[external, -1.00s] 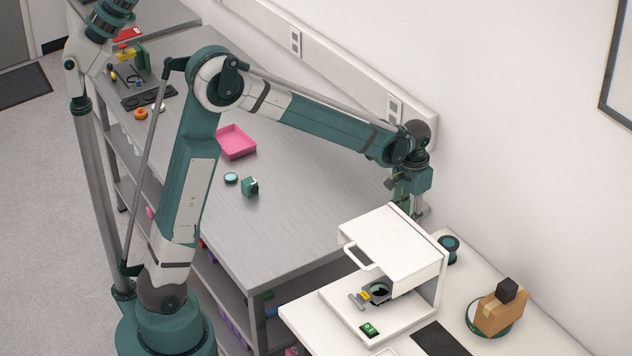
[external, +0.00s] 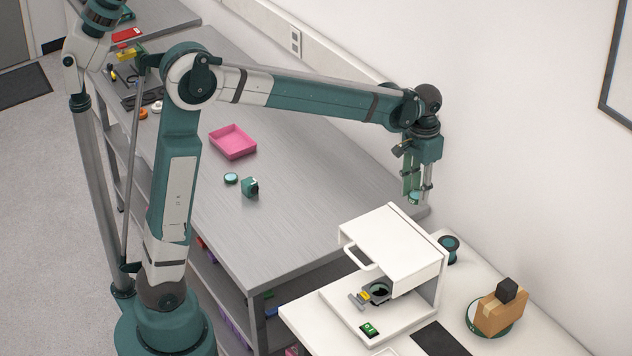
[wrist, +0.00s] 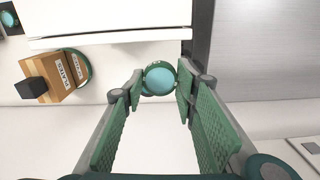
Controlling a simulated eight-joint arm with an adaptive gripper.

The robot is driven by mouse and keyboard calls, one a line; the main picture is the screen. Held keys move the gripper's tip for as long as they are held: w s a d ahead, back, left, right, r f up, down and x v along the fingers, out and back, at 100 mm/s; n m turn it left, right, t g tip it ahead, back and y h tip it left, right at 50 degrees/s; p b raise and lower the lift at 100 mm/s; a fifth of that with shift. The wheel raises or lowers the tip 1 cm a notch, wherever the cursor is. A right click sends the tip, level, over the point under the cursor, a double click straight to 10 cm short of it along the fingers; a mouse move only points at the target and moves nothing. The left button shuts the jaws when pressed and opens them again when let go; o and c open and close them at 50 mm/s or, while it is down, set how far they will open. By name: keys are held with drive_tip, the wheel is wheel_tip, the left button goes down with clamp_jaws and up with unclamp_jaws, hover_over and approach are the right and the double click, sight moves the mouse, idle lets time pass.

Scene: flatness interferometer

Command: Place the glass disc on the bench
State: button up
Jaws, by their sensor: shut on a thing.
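A pale teal round glass disc with a green rim (wrist: 160,78) sits between the fingertips of my gripper (wrist: 160,88) in the wrist view. In the external view my gripper (external: 415,192) points down, with the disc (external: 414,198) small at its tips. It is in the air behind the white instrument, near the far right corner of the grey metal bench (external: 290,215). The bench shows at the right of the wrist view (wrist: 262,45).
The white instrument (external: 392,238) stands on a white table beside the bench. A round dark item (external: 449,246) and a cardboard box (external: 500,315) are there too. A pink tray (external: 233,143), a teal disc (external: 231,178) and a green block (external: 250,187) lie on the bench; its right part is clear.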

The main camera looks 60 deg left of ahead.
drive_tip(key=s+d+m+p, duration=0.3)
drive_tip(key=s+d+p, duration=0.1)
drive_tip(key=d, duration=1)
drive_tip(key=m+p, duration=0.3)
drive_tip(key=p, duration=0.1)
hover_over(438, 343)
wheel_tip(438, 343, down, 17)
drive_tip(key=shift+d+f, duration=0.1)
drive_tip(key=shift+f, duration=0.5)
drive_tip(key=shift+f, duration=0.15)
drive_tip(key=shift+f+b, duration=1.3)
drive_tip(key=shift+f, duration=1.95)
drive_tip(key=shift+f+b, duration=0.35)
drive_tip(key=shift+f, duration=0.05)
drive_tip(key=o, duration=1)
drive_tip(key=shift+o, duration=0.2)
